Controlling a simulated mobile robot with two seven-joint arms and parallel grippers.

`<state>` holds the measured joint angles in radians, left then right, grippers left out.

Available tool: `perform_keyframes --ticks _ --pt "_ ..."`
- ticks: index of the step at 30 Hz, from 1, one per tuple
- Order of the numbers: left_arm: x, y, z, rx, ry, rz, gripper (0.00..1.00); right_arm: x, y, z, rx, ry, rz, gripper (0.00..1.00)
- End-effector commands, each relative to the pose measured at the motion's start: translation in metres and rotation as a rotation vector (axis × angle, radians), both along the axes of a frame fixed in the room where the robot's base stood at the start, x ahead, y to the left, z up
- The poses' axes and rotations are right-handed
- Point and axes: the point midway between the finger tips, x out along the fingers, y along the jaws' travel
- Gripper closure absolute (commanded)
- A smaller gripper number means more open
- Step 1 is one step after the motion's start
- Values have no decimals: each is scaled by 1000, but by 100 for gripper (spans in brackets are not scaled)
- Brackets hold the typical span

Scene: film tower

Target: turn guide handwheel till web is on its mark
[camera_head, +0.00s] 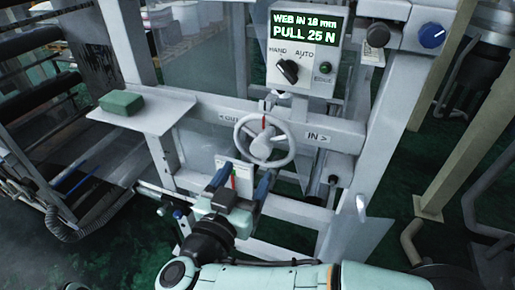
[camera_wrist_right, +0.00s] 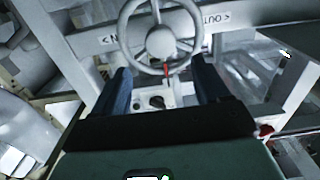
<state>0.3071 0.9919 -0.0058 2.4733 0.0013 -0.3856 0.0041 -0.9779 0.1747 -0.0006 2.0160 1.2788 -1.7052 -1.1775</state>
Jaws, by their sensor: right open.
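The guide handwheel (camera_head: 262,149) is a light grey spoked wheel on the frame's cross rail, with a red mark at the top of its rim. It also shows in the right wrist view (camera_wrist_right: 160,42). The rail beside it reads "OUT" to the left and "IN" to the right. My right gripper (camera_head: 244,177) is open and empty, just below and in front of the wheel. In the right wrist view its two dark fingers (camera_wrist_right: 160,78) point toward the wheel's rim, apart from each other. The display (camera_head: 305,27) appears to read "WEB IN 18 mm" and "PULL 25 N". My left gripper is out of view.
A panel under the display has a black HAND/AUTO selector (camera_head: 287,71) and a dark green EDGE lamp (camera_head: 325,67). A blue knob (camera_head: 431,36) sits at upper right. A green block (camera_head: 121,103) lies on a shelf (camera_head: 160,115) at left. Rollers stand far left.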

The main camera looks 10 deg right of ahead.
Motion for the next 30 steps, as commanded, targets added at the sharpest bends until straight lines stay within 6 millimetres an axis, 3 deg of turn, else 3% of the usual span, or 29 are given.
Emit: perform_keyframes --ticks 6,12,25,30 --pt "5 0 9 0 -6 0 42 39 -26 1 0 -1 -3 25" --pt "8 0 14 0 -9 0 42 61 -41 1 -1 -1 -1 25" --pt "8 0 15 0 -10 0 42 69 -46 0 -1 -1 1 25" --pt "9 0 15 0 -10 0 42 69 -46 0 0 0 1 81"
